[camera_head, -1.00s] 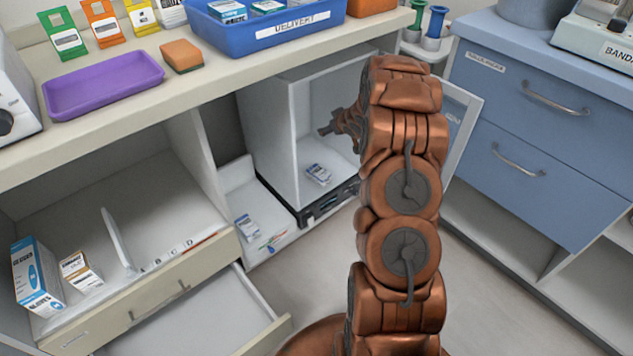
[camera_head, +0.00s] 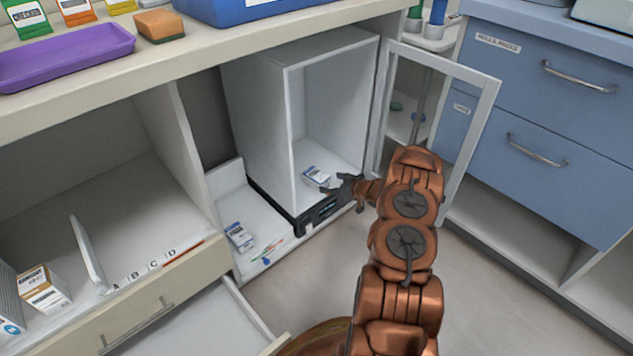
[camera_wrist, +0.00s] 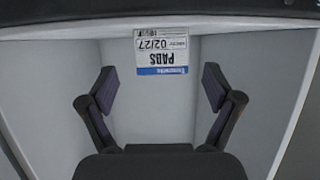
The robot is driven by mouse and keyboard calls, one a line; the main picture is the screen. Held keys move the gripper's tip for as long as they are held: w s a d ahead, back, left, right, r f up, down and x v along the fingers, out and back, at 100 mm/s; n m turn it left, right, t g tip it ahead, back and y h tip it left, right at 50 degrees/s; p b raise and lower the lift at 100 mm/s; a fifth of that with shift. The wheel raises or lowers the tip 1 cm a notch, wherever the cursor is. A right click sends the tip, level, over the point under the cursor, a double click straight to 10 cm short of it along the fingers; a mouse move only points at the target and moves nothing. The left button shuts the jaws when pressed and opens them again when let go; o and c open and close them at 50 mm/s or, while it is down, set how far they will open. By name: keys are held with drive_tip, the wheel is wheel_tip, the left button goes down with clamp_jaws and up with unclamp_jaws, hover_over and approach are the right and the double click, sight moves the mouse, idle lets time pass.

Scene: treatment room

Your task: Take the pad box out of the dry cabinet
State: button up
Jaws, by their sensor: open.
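The dry cabinet (camera_head: 262,125) stands under the counter with its glass-paned door (camera_head: 478,120) swung open to the right. The pad box (camera_head: 316,176), small, white and blue, lies on the cabinet floor near the front opening. In the wrist view the pad box (camera_wrist: 162,52) shows its label "PADS 02/27" upside down, ahead of and between the fingers. My gripper (camera_head: 334,188) is open at the cabinet's front, close to the box. In the wrist view my gripper's fingers (camera_wrist: 158,88) are apart with nothing between them; whether they touch the box cannot be told.
Another small white-blue box (camera_head: 239,236) lies on the low shelf left of the cabinet, beside some thin coloured items. An open drawer (camera_head: 200,325) juts out at lower left. Blue drawers (camera_head: 540,110) stand at right. Bare floor lies between.

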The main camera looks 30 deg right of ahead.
sight(318, 180)
drive_tip(key=b+x, duration=0.3)
drive_tip(key=x, duration=0.4)
drive_tip(key=shift+a+f+b, duration=0.15)
drive_tip(key=shift+a+b, duration=0.05)
drive_tip(key=shift+b, duration=0.1)
drive_tip(key=c, duration=1.2)
drive_tip(key=shift+r, duration=0.2)
